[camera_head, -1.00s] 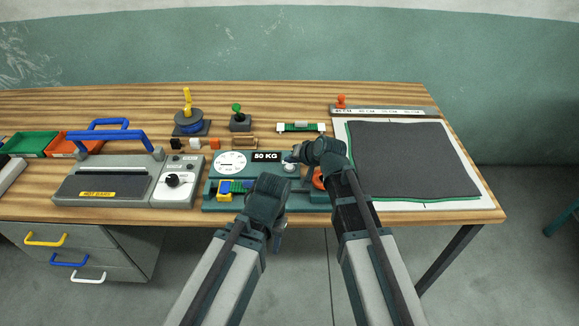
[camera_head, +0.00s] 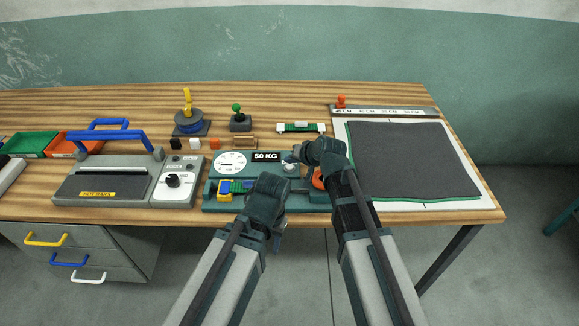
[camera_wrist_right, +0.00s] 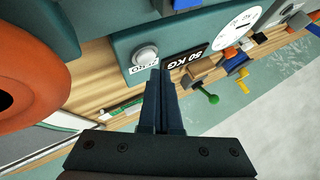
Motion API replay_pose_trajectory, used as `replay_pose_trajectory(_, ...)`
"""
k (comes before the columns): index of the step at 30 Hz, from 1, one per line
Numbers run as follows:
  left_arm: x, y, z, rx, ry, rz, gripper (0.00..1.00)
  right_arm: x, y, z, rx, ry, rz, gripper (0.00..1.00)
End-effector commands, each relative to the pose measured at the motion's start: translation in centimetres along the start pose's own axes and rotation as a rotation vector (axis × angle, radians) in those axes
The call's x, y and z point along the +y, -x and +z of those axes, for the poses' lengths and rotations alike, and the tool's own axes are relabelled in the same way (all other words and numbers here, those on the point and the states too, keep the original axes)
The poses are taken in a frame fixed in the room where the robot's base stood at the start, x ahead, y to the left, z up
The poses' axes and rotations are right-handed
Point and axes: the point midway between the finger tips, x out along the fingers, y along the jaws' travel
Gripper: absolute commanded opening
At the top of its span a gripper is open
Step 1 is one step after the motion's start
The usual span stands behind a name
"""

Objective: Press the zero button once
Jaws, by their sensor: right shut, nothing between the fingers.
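The round pale zero button (camera_wrist_right: 146,54) sits on the green tester panel, beside a partly covered white label (camera_wrist_right: 128,69) and the black "50 KG" sign (camera_wrist_right: 186,57). In the head view the button (camera_head: 290,168) is partly hidden by my right gripper (camera_head: 291,157). In the right wrist view my right gripper (camera_wrist_right: 160,72) is shut and empty, its fingertips at the button's edge. I cannot tell whether they touch it. My left gripper (camera_head: 279,241) hangs over the table's front edge, mostly behind its own wrist; its jaws are unclear.
An orange round part (camera_head: 319,178) stands close to the right gripper. The white dial (camera_head: 231,163) is left of the sign. A grey heat sealer (camera_head: 105,180) stands at left, a dark sheet (camera_head: 405,160) lies at right. A green level (camera_head: 300,127) lies behind.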

Motion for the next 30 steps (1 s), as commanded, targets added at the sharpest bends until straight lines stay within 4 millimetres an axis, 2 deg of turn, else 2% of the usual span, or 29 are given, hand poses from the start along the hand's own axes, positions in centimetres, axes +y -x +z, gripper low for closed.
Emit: replay_pose_trajectory(30, 0.08, -0.88, -0.05, 0.0, 0.0, 0.0, 0.5, 0.45, -0.62, 0.45, 0.0, 0.0, 0.0, 0.0)
